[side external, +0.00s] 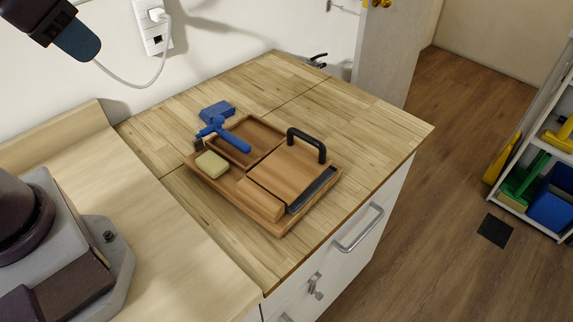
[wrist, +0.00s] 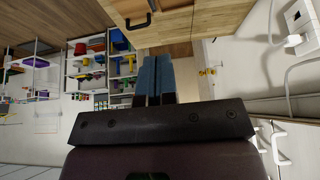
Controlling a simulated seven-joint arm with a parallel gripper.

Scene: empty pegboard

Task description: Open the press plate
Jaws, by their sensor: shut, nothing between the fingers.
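The press plate (side external: 290,168) is a flat wooden plate with a black arched handle (side external: 308,142), lying on the right part of a wooden base (side external: 225,182) on the counter. A black strip runs along its right side. In the wrist view the black handle (wrist: 139,21) shows upside down at the top edge, and most of the press is cut off. My gripper (side external: 82,45) is high at the upper left in the side view, far from the press. Its two blue fingers (wrist: 156,75) are together and empty in the wrist view.
A yellow block (side external: 212,164) and a blue tool (side external: 230,138) lie on the base's left part, with a blue object (side external: 217,109) behind. A wall socket (side external: 155,30) with a cable is at the upper left. The counter (side external: 375,125) right of the press is clear.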

